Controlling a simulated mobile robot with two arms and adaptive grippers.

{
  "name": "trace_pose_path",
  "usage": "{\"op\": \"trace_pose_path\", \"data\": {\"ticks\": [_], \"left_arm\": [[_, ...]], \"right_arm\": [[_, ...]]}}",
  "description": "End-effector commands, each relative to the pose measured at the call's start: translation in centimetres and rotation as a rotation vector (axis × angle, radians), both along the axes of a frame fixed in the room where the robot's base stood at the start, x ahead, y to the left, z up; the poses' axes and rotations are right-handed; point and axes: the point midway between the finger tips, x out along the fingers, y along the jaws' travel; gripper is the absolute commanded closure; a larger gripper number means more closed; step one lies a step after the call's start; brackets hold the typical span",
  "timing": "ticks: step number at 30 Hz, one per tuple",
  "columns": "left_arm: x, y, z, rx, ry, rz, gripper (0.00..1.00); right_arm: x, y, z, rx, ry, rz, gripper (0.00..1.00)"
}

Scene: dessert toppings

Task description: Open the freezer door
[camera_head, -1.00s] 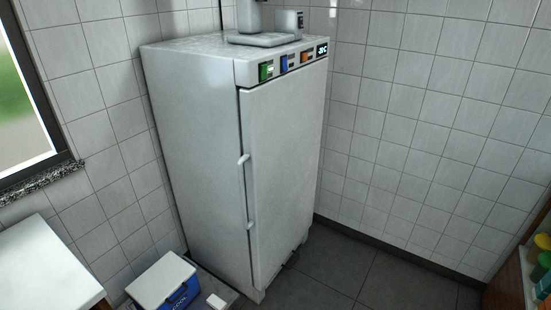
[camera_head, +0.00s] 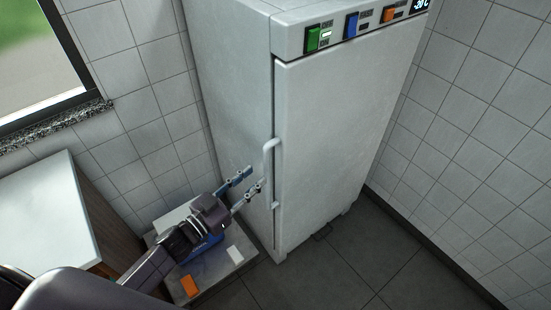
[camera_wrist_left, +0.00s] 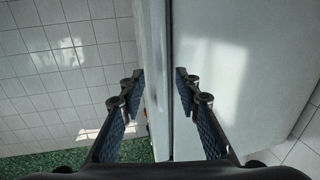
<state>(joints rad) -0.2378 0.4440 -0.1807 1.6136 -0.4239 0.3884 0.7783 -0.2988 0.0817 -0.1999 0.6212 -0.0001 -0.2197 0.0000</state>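The white freezer (camera_head: 233,90) stands against the tiled wall with its door (camera_head: 340,130) shut. A long vertical handle (camera_head: 269,165) runs along the door's left edge. My left gripper (camera_head: 249,181) is open, just left of the handle, with its fingers pointing toward it. In the left wrist view, the two fingers (camera_wrist_left: 158,92) are spread apart, with the freezer's door edge and a pale vertical bar, likely the handle (camera_wrist_left: 155,60), seen between them. I cannot tell whether a finger touches anything. My right gripper is in neither view.
A low platform (camera_head: 215,271) below my left gripper holds a blue and white box (camera_head: 205,248), an orange item (camera_head: 188,286) and a small white item (camera_head: 235,255). A white-topped counter (camera_head: 45,215) stands at left. The dark floor (camera_head: 340,262) before the door is clear.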

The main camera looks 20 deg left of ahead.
Motion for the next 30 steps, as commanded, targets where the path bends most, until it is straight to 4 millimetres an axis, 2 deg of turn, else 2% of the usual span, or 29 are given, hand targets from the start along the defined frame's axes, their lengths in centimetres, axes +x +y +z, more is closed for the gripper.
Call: {"op": "trace_pose_path", "data": {"ticks": [4, 10, 16, 23, 30], "left_arm": [[2.3, -1.1, 0.3, -0.002, -0.002, 0.002, 0.7], [4.8, -2.3, 0.1, 0.0, -0.001, 0.003, 0.7], [5.7, -2.8, 0.0, 0.001, 0.0, 0.002, 0.7], [5.7, -2.8, 0.0, 0.0, 0.001, 0.002, 0.7], [5.7, -2.8, 0.0, 0.0, 0.001, 0.002, 0.96]], "right_arm": [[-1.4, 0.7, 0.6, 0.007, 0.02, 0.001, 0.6], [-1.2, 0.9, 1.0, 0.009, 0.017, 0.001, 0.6], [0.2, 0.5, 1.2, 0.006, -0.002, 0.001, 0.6], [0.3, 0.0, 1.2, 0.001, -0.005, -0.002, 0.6], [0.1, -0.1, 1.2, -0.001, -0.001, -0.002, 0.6]]}}
